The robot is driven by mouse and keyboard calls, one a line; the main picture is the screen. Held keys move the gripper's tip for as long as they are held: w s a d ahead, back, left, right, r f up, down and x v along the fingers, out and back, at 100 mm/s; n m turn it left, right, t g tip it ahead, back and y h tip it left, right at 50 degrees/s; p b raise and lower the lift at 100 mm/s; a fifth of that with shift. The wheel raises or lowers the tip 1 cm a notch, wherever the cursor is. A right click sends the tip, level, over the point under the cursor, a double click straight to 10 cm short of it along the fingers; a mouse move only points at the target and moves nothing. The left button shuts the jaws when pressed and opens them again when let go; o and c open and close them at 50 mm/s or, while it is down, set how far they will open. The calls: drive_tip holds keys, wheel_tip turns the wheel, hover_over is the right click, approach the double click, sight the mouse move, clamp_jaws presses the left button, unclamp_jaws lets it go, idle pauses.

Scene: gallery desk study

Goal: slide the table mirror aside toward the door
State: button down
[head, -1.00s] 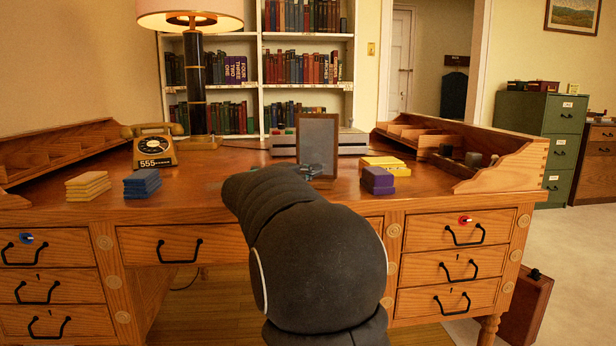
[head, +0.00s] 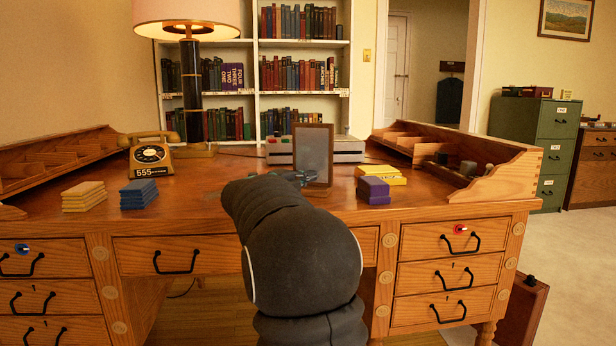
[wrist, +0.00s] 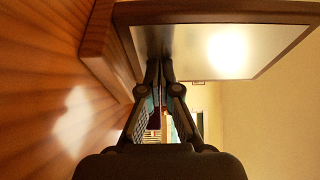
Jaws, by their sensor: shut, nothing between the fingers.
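The table mirror (head: 313,153) stands upright in a wooden frame on the desk, right of centre. My gripper (head: 306,177) is at its lower left part, fingers shut and empty. In the wrist view the fingertips (wrist: 161,66) overlap the pale mirror face (wrist: 200,48) beside its frame and wooden base (wrist: 103,45). I cannot tell for sure whether they touch it. My dark arm hides part of the desk in front of the mirror. The white door (head: 394,68) is in the back wall, to the right.
A purple block stack (head: 372,190) and yellow blocks (head: 385,175) sit close right of the mirror. A grey device (head: 345,149) stands behind it. A wooden organiser (head: 502,178) edges the desk's right. Blue blocks (head: 139,194), a telephone (head: 151,158) and lamp are left.

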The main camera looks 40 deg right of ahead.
drive_tip(key=s+a+b, duration=0.1)
drive_tip(key=s+a, duration=0.2)
drive_tip(key=shift+s+a, duration=0.25)
drive_tip(key=shift+s, duration=0.1)
drive_tip(key=v, duration=0.8)
drive_tip(key=shift+a, duration=0.35)
